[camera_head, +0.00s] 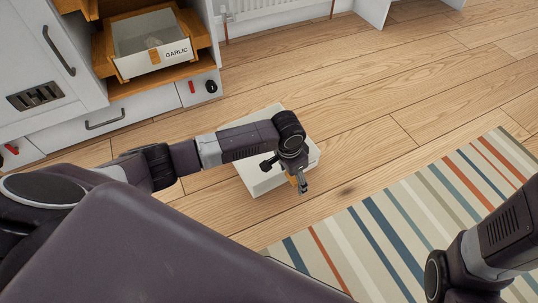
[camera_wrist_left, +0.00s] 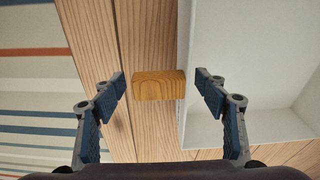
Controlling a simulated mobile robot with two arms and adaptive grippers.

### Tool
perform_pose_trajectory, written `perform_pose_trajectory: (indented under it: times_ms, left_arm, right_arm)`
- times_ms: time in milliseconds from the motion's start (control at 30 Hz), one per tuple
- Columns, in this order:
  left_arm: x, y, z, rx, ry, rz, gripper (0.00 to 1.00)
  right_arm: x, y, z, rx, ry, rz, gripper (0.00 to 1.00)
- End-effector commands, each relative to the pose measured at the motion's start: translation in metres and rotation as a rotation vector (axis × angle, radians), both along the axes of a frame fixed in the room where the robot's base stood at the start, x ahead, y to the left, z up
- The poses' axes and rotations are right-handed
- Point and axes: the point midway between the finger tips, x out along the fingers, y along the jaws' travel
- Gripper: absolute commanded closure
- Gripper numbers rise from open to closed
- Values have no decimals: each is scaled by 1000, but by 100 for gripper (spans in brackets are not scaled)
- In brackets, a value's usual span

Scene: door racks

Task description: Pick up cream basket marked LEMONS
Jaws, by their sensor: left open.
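A cream basket (camera_head: 258,178) stands on the wooden floor, partly hidden under my left arm. No lettering on it shows, so I cannot read its name. In the left wrist view the basket's pale wall and inside (camera_wrist_left: 250,60) fill the right side. A wooden handle block (camera_wrist_left: 158,85) sticks out from its rim. My left gripper (camera_head: 301,184) is open at the basket's near right edge. In the left wrist view the fingers (camera_wrist_left: 160,92) stand on either side of the handle block, with gaps on both sides. My right gripper is out of view.
A cream basket marked GARLIC (camera_head: 150,48) sits on a wooden shelf in the white cabinet (camera_head: 45,70) at upper left. A striped rug (camera_head: 400,225) lies to the right. The floor (camera_head: 370,90) beyond the basket is clear. My right arm shows at lower right.

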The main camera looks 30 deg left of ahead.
Motion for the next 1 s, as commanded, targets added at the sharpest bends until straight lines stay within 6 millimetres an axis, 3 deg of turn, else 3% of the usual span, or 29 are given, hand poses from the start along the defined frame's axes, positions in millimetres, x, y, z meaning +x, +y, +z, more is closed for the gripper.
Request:
perform_pose_trajectory:
  times_ms: [267, 800, 1000]
  left_arm:
    - [1, 0, -1, -1, -1, 0, 33]
    - [0, 0, -2, -1, 0, 0, 91]
    - [1, -1, -1, -1, -2, 0, 91]
  right_arm:
    - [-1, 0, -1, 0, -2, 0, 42]
    - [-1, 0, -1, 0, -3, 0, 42]
    - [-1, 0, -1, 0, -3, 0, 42]
